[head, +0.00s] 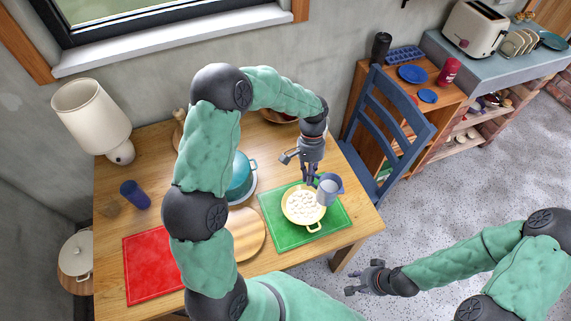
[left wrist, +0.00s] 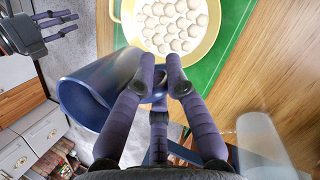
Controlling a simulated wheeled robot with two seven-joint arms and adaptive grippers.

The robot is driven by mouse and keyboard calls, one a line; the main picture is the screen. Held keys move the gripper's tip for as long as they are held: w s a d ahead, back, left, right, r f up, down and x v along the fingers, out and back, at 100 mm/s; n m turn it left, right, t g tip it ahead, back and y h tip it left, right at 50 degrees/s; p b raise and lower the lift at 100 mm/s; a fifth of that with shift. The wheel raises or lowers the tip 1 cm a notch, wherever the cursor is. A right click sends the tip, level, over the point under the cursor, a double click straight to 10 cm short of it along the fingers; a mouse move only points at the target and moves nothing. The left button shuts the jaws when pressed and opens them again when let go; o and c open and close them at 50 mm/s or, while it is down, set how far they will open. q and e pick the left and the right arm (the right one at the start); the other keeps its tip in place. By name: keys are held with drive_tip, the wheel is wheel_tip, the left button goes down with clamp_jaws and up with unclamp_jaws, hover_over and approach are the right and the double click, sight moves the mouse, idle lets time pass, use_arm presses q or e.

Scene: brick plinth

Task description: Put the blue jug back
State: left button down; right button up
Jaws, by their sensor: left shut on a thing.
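The blue jug (head: 328,190) is held above the right edge of a yellow pot (head: 290,219) on the green mat (head: 338,226). In the left wrist view the jug (left wrist: 82,98) is tilted, its wide body to the left of the fingers. My left gripper (head: 312,178) is shut on the jug; its fingers (left wrist: 160,85) hide part of the grip. White round pieces fill the pot (left wrist: 202,62). My right gripper (head: 368,280) is empty, its fingers apart, off the table's front right; it also shows in the left wrist view (left wrist: 62,22).
A blue chair (head: 385,125) stands at the table's right. A teal pot (head: 240,178), a round board (head: 245,235), a red mat (head: 150,265), a dark blue cup (head: 134,194) and a lamp (head: 93,115) are on the table. A shelf (head: 372,82) stands behind the chair.

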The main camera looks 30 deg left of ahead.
use_arm(q)
drive_tip(key=a+r+m+t+y+b, duration=0.2)
drive_tip(key=a+m+y+b, duration=0.1)
drive_tip(key=m, duration=0.9)
drive_tip(key=a+r+m+t+y+b, duration=0.2)
drive_tip(key=a+m+y, duration=0.1)
drive_tip(key=m, duration=0.9)
drive_tip(key=shift+w+a+f+b, duration=0.65)
drive_tip(key=shift+w+f+b, duration=0.55)
drive_tip(key=shift+w+f, duration=1.1)
drive_tip(key=shift+w+a+f+b, duration=0.7)
drive_tip(key=shift+w+f+b, duration=0.55)
drive_tip(key=shift+w+f, duration=1)
drive_tip(key=shift+w+a+f+b, duration=0.65)
drive_tip(key=shift+w+f+b, duration=0.55)
drive_tip(key=shift+w+f, duration=1.05)
drive_tip(key=shift+w+r, duration=0.25)
drive_tip(key=shift+r, duration=0.1)
